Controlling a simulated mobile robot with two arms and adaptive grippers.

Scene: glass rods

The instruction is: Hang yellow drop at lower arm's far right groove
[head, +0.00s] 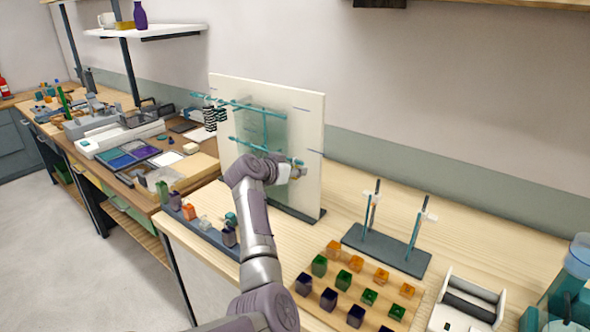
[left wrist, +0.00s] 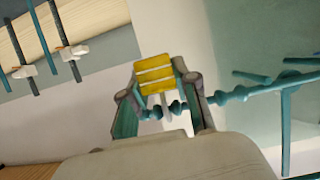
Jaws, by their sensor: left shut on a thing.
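The yellow drop (left wrist: 155,76), a ribbed yellow piece, sits between the fingertips of my left gripper (left wrist: 163,88) in the left wrist view. The gripper is shut on it. The lower arm (head: 258,147) is a teal glass rod on the pale upright board (head: 310,125). In the left wrist view, a teal rod (left wrist: 242,94) with beads and grooves runs from the right to the fingers, just below the drop. My left gripper (head: 298,171) is at the lower arm's right end in the head view. I cannot tell whether the drop's hook touches the groove.
An upper teal arm (head: 245,103) is above on the board. A dark stand with two rods (head: 385,250) is to the right. A wooden tray (head: 313,318) with colored blocks and a white holder (head: 470,297) are in front. A dark rail (head: 205,235) carries several small pieces.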

